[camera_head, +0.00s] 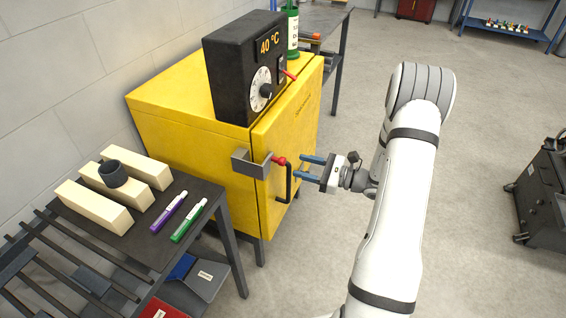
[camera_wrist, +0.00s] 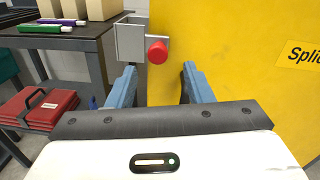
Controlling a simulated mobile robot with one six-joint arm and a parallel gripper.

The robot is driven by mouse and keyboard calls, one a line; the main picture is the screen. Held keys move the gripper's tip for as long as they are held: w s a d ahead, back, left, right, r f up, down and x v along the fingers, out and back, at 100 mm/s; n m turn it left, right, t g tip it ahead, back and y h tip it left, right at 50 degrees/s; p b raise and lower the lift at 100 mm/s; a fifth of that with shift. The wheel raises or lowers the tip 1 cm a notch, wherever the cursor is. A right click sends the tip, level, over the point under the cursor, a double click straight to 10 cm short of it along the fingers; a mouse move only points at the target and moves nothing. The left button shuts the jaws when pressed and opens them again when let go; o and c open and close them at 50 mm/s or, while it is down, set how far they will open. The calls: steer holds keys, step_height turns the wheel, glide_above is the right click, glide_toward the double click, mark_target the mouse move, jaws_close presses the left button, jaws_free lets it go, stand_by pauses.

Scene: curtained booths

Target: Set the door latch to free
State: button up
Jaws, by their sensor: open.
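The yellow cabinet (camera_head: 180,110) has a door (camera_head: 290,125) on its right side. A grey latch bracket (camera_head: 248,164) with a red knob (camera_head: 279,160) sits at the door's near edge, above a black bar handle (camera_head: 289,186). In the wrist view the grey bracket (camera_wrist: 131,42) is at the upper left, with the red knob (camera_wrist: 157,52) at its right end. My gripper (camera_head: 304,168) is open and empty, its blue fingers pointing at the knob from the right. In the wrist view the knob shows beyond and between the fingertips (camera_wrist: 159,75), apparently not touched.
A black box with a 40 °C display and dial (camera_head: 245,70) stands on the cabinet. The dark table (camera_head: 150,245) at the left holds pale blocks, a dark ring and two markers. Red folders (camera_wrist: 38,108) lie below it. Floor right of the door is clear up to my arm.

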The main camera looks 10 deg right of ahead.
mark_target(284, 162)
steer(key=x, duration=0.7)
steer(key=shift+s+r, duration=0.1)
steer(key=shift+c, duration=0.6)
jaws_close()
